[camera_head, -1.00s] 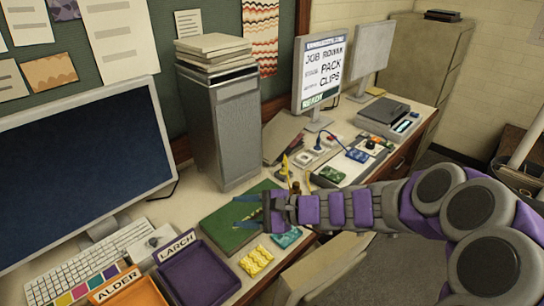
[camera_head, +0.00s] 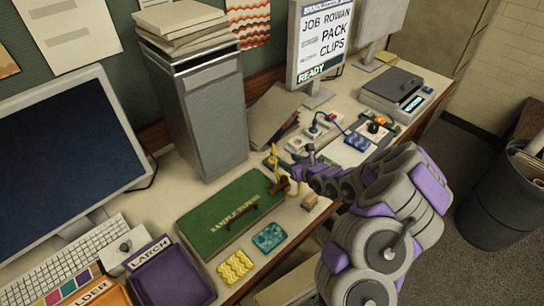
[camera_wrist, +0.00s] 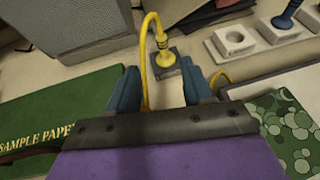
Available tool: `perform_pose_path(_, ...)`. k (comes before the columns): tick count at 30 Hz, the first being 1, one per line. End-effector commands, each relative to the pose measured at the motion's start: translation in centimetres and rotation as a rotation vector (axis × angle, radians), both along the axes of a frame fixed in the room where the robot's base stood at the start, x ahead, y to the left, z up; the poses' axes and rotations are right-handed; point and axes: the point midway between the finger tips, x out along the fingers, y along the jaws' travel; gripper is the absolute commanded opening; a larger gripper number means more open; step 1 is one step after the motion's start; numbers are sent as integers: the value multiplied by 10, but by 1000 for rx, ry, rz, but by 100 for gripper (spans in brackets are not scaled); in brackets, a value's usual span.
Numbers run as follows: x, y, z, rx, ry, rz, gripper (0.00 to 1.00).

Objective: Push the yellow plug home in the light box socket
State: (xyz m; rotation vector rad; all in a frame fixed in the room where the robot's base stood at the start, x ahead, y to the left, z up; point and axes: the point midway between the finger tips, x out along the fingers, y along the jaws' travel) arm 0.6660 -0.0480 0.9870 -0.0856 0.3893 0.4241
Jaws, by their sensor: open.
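The yellow plug (camera_wrist: 163,43) stands upright on a small dark square base (camera_wrist: 165,66), its yellow cable arching up and to the left; it also shows in the head view (camera_head: 273,158). My gripper (camera_wrist: 160,88) is open, with its two blue fingers left and right of the plug in the picture. The plug lies beyond the fingertips and nothing is held. White socket blocks (camera_wrist: 232,41) stand to the right of the plug; one (camera_wrist: 270,29) is beside a blue plug (camera_wrist: 287,14). I cannot tell which socket is the light box's. My arm hides part of this area in the head view.
A green sample paper book (camera_head: 228,216) lies left of my gripper. A grey tower (camera_head: 200,115) stands behind it. A green spotted swatch (camera_wrist: 288,135) is at lower right.

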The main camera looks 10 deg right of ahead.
Motion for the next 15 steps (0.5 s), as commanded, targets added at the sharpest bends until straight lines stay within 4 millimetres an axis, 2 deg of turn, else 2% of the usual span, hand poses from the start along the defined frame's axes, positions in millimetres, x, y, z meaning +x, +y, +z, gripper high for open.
perform_pose_path(3,19,7,-13,-3,1,5,50)
perform_pose_path(15,73,27,-34,1,-5,3,50)
